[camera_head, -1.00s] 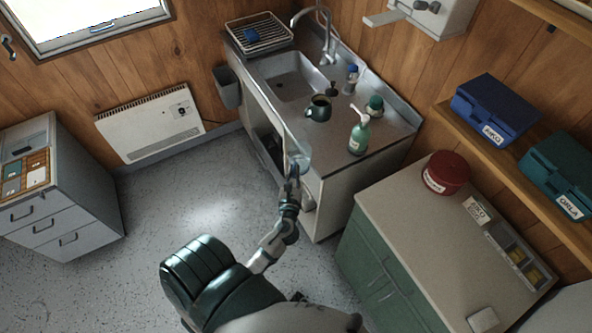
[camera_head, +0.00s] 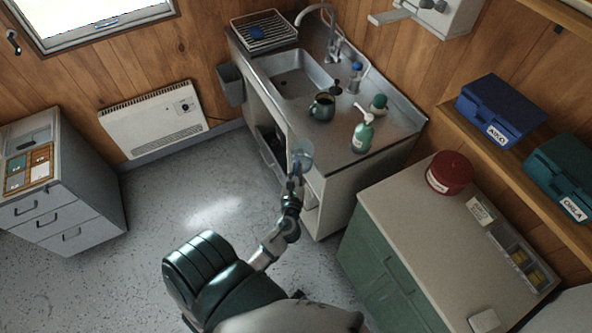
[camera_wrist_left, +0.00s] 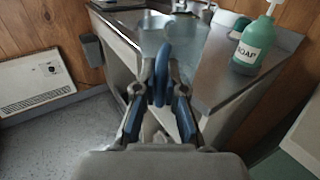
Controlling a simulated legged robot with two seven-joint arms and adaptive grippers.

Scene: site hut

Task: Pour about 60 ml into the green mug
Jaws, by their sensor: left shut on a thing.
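The dark green mug (camera_head: 322,107) stands upright on the steel sink counter (camera_head: 385,125), right of the basin. My left gripper (camera_head: 298,172) is at the counter's front edge, shut on the blue handle (camera_wrist_left: 161,75) of a clear, bluish jug (camera_head: 302,152). The jug looks upright, nearer to me than the mug and apart from it. In the left wrist view the jug (camera_wrist_left: 172,35) is ahead of the fingers (camera_wrist_left: 160,88). I cannot tell the liquid level in it. My right gripper is not in view.
A green soap bottle (camera_head: 362,134) stands right of the mug. A small green-topped pot (camera_head: 378,104) and a blue-topped bottle (camera_head: 356,75) stand behind. The tap (camera_head: 334,35) arches over the basin (camera_head: 300,75). A green cabinet (camera_head: 385,265) stands at right.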

